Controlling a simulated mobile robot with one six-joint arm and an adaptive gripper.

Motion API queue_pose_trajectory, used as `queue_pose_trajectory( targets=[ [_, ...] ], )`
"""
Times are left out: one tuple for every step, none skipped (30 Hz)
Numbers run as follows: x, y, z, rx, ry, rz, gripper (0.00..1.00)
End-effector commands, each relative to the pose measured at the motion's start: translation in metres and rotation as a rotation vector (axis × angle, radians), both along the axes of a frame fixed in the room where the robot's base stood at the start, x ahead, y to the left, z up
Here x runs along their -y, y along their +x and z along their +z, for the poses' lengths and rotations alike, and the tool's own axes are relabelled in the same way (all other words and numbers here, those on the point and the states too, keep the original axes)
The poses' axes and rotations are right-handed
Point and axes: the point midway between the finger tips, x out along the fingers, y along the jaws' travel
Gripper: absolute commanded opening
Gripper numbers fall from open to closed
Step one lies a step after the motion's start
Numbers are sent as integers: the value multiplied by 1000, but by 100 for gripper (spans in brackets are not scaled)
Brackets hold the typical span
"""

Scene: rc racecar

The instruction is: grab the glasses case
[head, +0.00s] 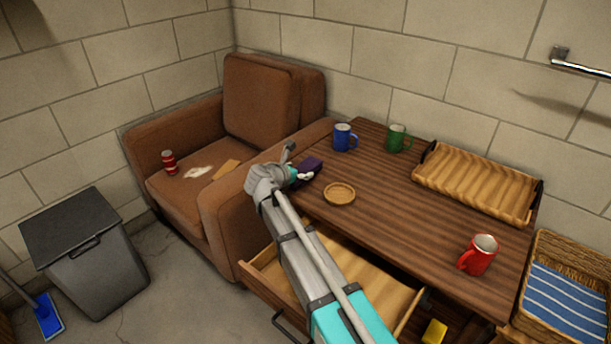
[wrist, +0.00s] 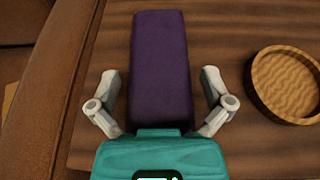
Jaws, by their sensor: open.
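A dark purple glasses case (wrist: 160,60) lies on the wooden table, close to its left edge by the armchair. In the head view the case (head: 311,166) shows just past my gripper, partly hidden by it. My gripper (head: 303,174) is open. In the wrist view, the two fingers of my gripper (wrist: 160,98) stand on either side of the case's near part, with a gap on each side. The near end of the case is hidden behind the teal gripper body.
A round wooden dish (head: 339,194) sits right of the case. Blue (head: 342,137) and green (head: 396,138) mugs stand behind, a red mug (head: 480,255) at front right. A wooden tray (head: 478,182) lies at the back right. The brown armchair (head: 262,105) adjoins the table; an open drawer (head: 375,290) lies below my arm.

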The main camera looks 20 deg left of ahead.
Motion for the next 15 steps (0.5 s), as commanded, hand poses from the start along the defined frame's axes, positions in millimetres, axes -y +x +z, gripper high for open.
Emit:
queue_pose_trajectory(
  targets=[
    [0, 0, 0, 0, 0, 0, 100],
    [0, 0, 0, 0, 0, 0, 100],
    [0, 0, 0, 0, 0, 0, 100],
    [0, 0, 0, 0, 0, 0, 100],
    [0, 0, 0, 0, 0, 0, 100],
    [0, 0, 0, 0, 0, 0, 100],
    [0, 0, 0, 0, 0, 0, 100],
    [0, 0, 0, 0, 0, 0, 100],
    [0, 0, 0, 0, 0, 0, 100],
    [0, 0, 0, 0, 0, 0, 100],
    [0, 0, 0, 0, 0, 0, 98],
    [0, 0, 0, 0, 0, 0, 91],
    [0, 0, 0, 0, 0, 0, 85],
    [0, 0, 0, 0, 0, 0, 80],
    [0, 0, 0, 0, 0, 0, 72]
  ],
)
